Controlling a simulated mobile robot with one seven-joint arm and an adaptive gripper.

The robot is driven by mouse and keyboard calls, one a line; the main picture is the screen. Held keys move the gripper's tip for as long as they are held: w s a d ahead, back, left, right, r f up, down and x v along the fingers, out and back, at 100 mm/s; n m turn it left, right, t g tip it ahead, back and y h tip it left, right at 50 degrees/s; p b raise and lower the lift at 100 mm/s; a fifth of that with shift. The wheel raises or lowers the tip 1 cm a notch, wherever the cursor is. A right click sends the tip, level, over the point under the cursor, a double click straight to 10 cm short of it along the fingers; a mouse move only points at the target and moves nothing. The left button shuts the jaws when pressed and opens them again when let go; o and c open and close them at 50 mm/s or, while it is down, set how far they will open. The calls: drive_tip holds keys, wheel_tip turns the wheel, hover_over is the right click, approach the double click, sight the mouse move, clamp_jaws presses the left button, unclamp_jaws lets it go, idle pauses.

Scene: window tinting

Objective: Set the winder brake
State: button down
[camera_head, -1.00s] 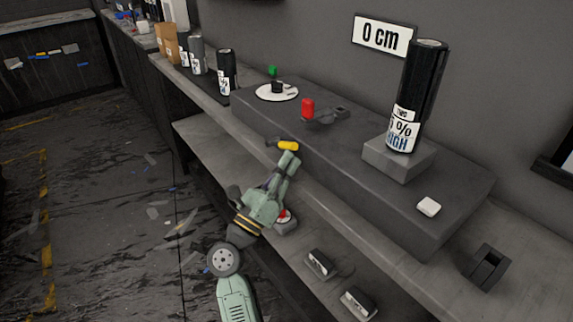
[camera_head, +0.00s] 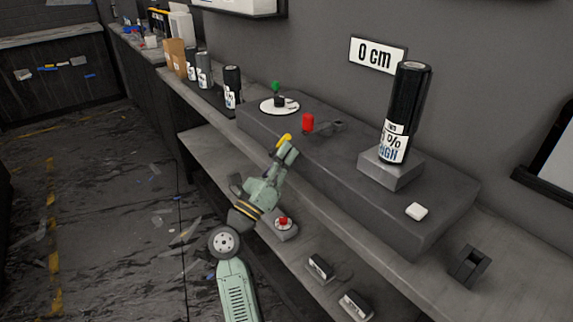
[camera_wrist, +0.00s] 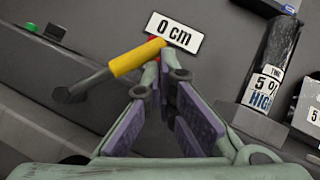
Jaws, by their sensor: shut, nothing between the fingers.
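The winder (camera_head: 330,185) is a long dark grey box on the bench, with an upright black film roll (camera_head: 408,110) on a block at its right end. A lever with a yellow grip (camera_head: 284,138) is at its front edge; in the wrist view the yellow grip (camera_wrist: 138,58) slopes up to the right from a dark arm. I cannot tell whether it is the brake. My gripper (camera_head: 291,151) is shut and empty, its tips close beside the grip; contact is unclear. The wrist view shows the fingertips (camera_wrist: 166,72) just right of the grip.
A red knob (camera_head: 308,122) and a white dial with a green-tipped lever (camera_head: 277,100) are on the winder's top. A "0 cm" sign (camera_head: 378,54) hangs behind. A red button box (camera_head: 284,226) and two small blocks sit on the lower shelf. The floor at left is mostly open.

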drive_tip(key=shift+w+a+r+p, duration=0.25)
drive_tip(key=shift+w+a+r, duration=0.2)
drive_tip(key=shift+w+r, duration=0.25)
drive_tip(key=shift+w+a+r+p, duration=0.25)
drive_tip(key=shift+w+a+r, duration=0.2)
drive_tip(key=shift+w+r, duration=0.2)
drive_tip(key=shift+r, duration=0.1)
drive_tip(key=shift+a, duration=0.1)
